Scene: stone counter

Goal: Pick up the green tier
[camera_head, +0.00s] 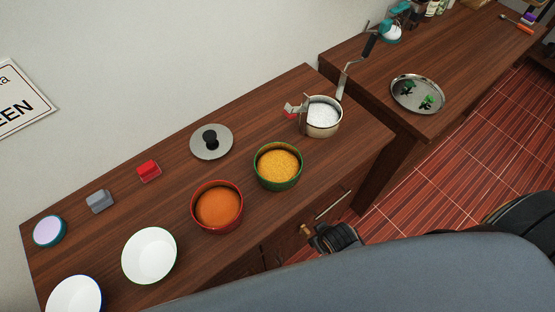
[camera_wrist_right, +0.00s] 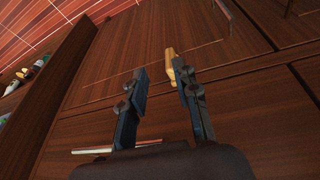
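The green tier (camera_head: 278,167) is a round green bowl filled with yellow food. It stands upright on the dark wood counter, right of the red tier (camera_head: 217,207) with its orange contents. My right gripper (camera_head: 318,236) is below the counter's front edge, in front of the cabinet, apart from the green tier. The right wrist view shows its two fingers (camera_wrist_right: 158,90) spread apart with nothing held between them. A small tan piece (camera_wrist_right: 171,65) shows by the right fingertip; I cannot tell what it belongs to. My left gripper is not in view.
A metal pot (camera_head: 323,125) with white contents stands behind and right of the green tier. A lid (camera_head: 211,142), a red block (camera_head: 149,171), a grey block (camera_head: 100,201) and white bowls (camera_head: 149,256) share the counter. A metal tray (camera_head: 417,94) sits on the other counter.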

